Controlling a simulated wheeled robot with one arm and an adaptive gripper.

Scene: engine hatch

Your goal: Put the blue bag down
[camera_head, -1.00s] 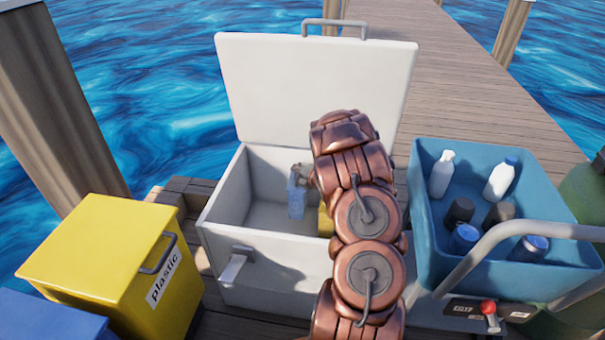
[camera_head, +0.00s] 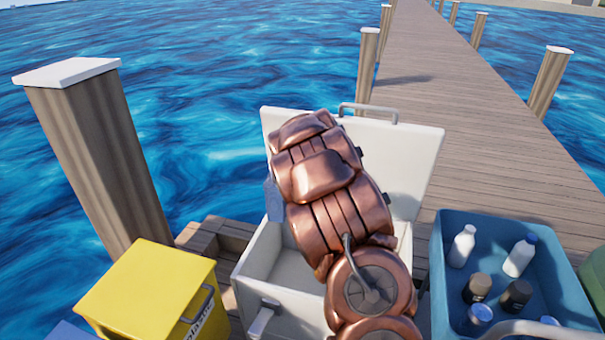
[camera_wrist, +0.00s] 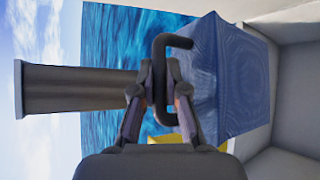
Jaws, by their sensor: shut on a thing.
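The blue bag (camera_wrist: 240,80) hangs by its dark handle (camera_wrist: 164,117) from my gripper (camera_wrist: 164,88) in the wrist view. The fingers are closed around the handle. In the head view, only a strip of the bag (camera_head: 274,201) shows, left of my arm and above the open white box. My arm hides the rest of the bag and the gripper there. The bag looks lifted clear of the box floor.
The white box (camera_head: 259,262) stands open, its lid (camera_head: 415,165) upright behind. A yellow bin (camera_head: 140,290) is at left, near a wooden post (camera_head: 100,165). A blue crate (camera_head: 452,240) with several bottles is at right. The dock (camera_head: 430,80) runs clear behind; water lies to the left.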

